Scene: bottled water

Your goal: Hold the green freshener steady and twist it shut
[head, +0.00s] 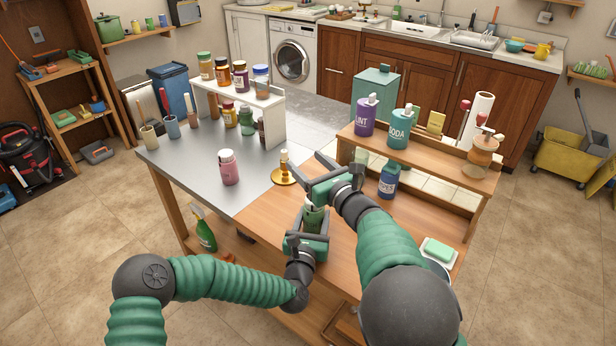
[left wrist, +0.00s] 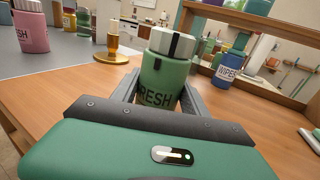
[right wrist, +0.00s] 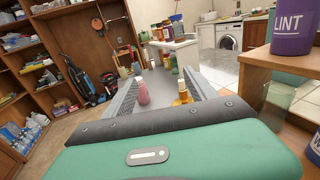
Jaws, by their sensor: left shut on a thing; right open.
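The green freshener (head: 313,217) is an upright jar with a grey lid. In the left wrist view the freshener (left wrist: 160,82) shows dark lettering and a black mark on its lid. My left gripper (head: 308,238) is shut on its body, one finger on each side. My right gripper (head: 314,172) is open and empty, above and just beyond the freshener. In the right wrist view, the space between its fingers (right wrist: 165,92) holds nothing close; a pink bottle and a brass candlestick show farther off. The right arm partly hides the jar in the head view.
The pink bottle (head: 229,167) and brass candlestick (head: 284,169) stand on the table beyond my grippers. A blue wipes bottle (head: 389,180) stands to the right, by a wooden shelf (head: 420,157) bearing purple and teal bottles. The grey tabletop (head: 195,160) has free room at left.

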